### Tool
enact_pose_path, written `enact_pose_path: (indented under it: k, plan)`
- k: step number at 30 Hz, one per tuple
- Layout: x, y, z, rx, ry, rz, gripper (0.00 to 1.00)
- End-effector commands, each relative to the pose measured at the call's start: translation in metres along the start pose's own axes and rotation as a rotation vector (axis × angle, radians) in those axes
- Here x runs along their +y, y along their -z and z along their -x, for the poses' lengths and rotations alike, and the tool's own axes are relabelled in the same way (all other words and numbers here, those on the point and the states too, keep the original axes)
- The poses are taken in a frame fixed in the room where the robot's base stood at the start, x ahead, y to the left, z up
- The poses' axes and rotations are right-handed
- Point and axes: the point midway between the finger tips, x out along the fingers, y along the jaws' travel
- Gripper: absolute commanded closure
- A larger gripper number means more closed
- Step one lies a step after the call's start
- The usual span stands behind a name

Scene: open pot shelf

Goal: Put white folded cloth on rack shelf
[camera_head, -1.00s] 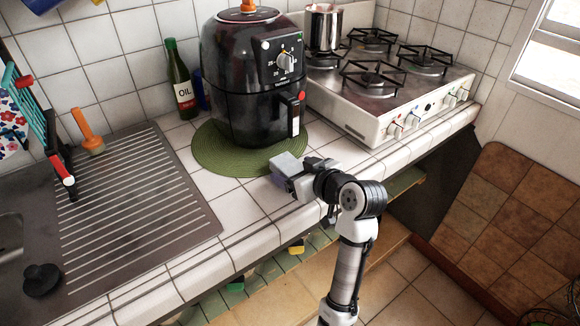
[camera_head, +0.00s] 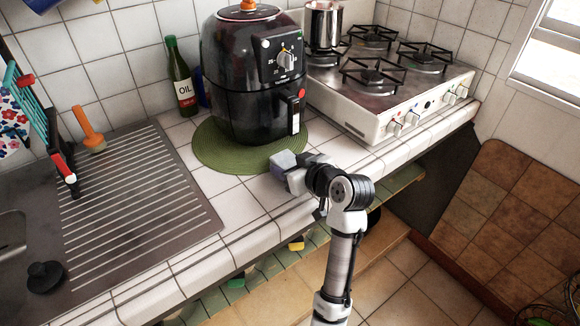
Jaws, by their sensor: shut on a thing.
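My gripper (camera_head: 287,171) is above the front part of the white tiled counter, just in front of the green round mat. It is shut on a small pale grey-white block (camera_head: 283,160) at its tip. This looks like the white folded cloth, but it is too small to make out folds, and the fingers are mostly hidden. No other white cloth shows. The slatted rack shelf (camera_head: 405,187) is under the counter, partly hidden by the counter edge and my arm. More of its slats show at the lower left (camera_head: 262,272).
A black air fryer (camera_head: 250,85) stands on the green mat (camera_head: 208,155), close behind my gripper. A gas stove (camera_head: 385,100) with a metal pot (camera_head: 324,27) is at the right. An oil bottle (camera_head: 181,80) and a sink drainer (camera_head: 135,205) are left. Small coloured things (camera_head: 297,244) show below the counter.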

Motion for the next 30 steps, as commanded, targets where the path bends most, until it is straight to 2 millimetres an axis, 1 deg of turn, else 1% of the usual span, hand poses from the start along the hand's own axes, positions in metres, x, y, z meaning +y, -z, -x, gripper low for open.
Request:
enact_pose_path:
  k: [5, 8, 11, 30]
  plan:
    - [0.000, 0.004, 0.001, 0.001, 0.000, 0.002, 0.71]
    - [0.000, 0.010, 0.004, 0.001, -0.001, 0.004, 0.71]
    - [0.000, 0.021, 0.008, 0.003, -0.001, 0.006, 0.71]
    - [0.000, 0.120, 0.049, 0.003, -0.001, 0.004, 0.71]
